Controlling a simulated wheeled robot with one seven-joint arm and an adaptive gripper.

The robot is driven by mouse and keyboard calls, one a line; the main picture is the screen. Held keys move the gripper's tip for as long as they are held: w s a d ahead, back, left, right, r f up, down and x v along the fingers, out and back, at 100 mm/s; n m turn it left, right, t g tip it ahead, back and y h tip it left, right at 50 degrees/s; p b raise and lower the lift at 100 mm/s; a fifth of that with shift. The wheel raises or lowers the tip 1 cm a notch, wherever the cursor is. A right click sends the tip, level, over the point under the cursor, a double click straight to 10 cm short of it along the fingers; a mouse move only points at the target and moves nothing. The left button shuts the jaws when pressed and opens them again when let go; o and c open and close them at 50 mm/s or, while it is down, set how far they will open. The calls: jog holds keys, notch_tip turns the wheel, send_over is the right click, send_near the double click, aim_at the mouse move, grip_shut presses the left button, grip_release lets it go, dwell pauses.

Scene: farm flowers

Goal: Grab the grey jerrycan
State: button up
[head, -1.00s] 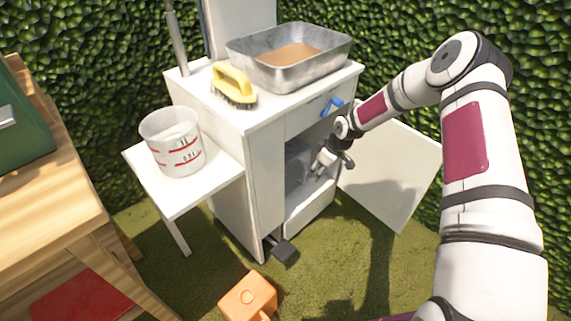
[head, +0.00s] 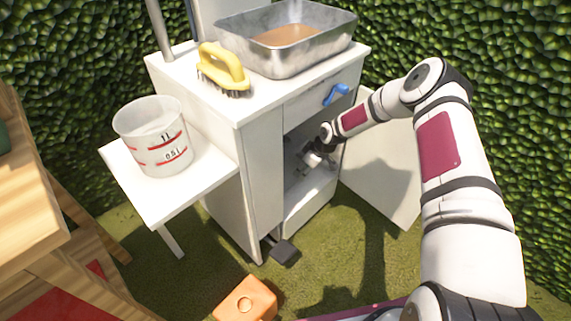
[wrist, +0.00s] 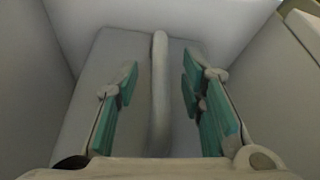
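The grey jerrycan shows in the wrist view (wrist: 95,65) inside the white cabinet (head: 262,190). Its pale raised handle (wrist: 159,120) runs lengthwise between the teal finger pads of my gripper (wrist: 160,78). The fingers stand on both sides of the handle, with a visible gap on each side. My gripper is open and holds nothing. In the head view my gripper (head: 312,157) reaches into the open cabinet compartment, and the jerrycan there is mostly in shadow and hidden.
The cabinet door (head: 380,180) stands open at right. A metal tray (head: 320,58) and yellow brush (head: 222,68) sit on top. A measuring bucket (head: 155,140) stands on the side shelf (head: 210,172). An orange jerrycan (head: 262,300) is on the grass. A wooden table (head: 30,215) is at left.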

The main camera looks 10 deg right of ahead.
jog(key=shift+w+a+f, duration=0.1)
jog(key=shift+f, duration=0.25)
grip_shut()
jog(key=shift+w+r, duration=0.1)
jog(key=shift+r, duration=0.1)
